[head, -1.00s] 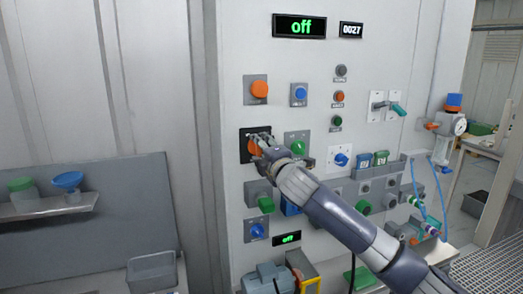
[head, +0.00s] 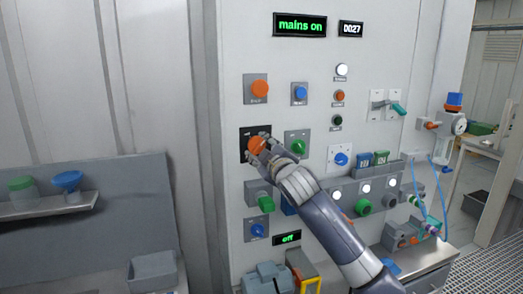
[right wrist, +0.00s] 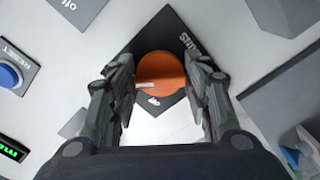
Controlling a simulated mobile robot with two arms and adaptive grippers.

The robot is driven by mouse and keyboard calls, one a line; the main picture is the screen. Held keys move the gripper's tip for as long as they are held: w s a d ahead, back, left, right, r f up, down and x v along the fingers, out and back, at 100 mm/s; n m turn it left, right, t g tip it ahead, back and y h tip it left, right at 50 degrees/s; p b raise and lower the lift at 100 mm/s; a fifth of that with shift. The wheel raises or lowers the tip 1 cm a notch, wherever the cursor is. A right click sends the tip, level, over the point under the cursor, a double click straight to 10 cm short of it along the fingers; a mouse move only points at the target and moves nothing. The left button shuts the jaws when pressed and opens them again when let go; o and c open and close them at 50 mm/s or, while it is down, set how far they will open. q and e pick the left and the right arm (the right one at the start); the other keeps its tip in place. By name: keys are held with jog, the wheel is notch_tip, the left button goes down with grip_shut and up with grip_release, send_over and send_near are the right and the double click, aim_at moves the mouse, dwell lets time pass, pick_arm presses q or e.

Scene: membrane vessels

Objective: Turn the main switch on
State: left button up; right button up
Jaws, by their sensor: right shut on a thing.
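The main switch is a round orange knob (head: 256,146) on a black plate on the upright panel. It also shows in the right wrist view as an orange disc (right wrist: 160,72) with a white mark pointing left, on a plate lettered MAINS. My right gripper (head: 263,142) is shut on this knob, with one finger at each side of it in the wrist view. The display (head: 300,24) at the panel's top reads "mains on" in green. My left gripper is not in view.
A white lamp (head: 341,70) is lit near the panel's top. Other knobs crowd close by: an orange one (head: 259,88) above and a green one (head: 299,147) to the right.

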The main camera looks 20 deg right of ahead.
jog(key=shift+m, duration=0.3)
jog(key=o, duration=1.1)
jog(key=shift+c, duration=0.2)
jog(key=s, duration=1.2)
jog(key=shift+d, duration=0.2)
jog(key=shift+w, duration=0.1)
